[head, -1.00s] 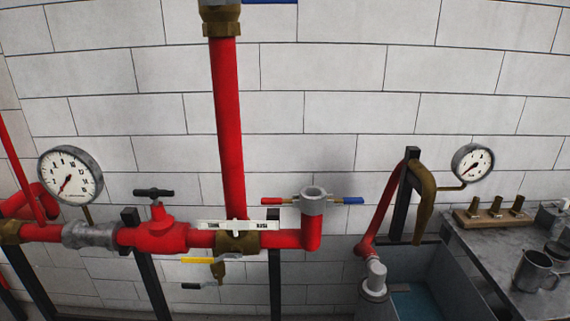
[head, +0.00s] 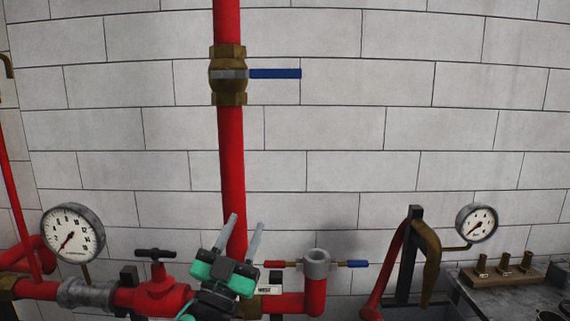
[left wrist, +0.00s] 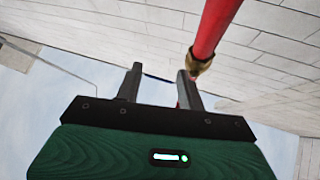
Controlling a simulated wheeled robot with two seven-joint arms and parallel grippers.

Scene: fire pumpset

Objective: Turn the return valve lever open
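A brass valve (head: 229,76) sits on the vertical red pipe (head: 231,150) in the head view. Its blue lever (head: 275,74) points level to the right, across the pipe. My left gripper (head: 246,222) is below the valve, in front of the pipe, with its fingers pointing up, spread and empty. In the left wrist view the open fingers (left wrist: 159,71) point towards the brass valve (left wrist: 200,66), and the dark blue lever (left wrist: 158,78) shows between them, apart and farther off. My right gripper is in neither view.
A grey fitting with red and blue handles (head: 316,263) is right of my gripper. The white brick wall around the blue lever is clear.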

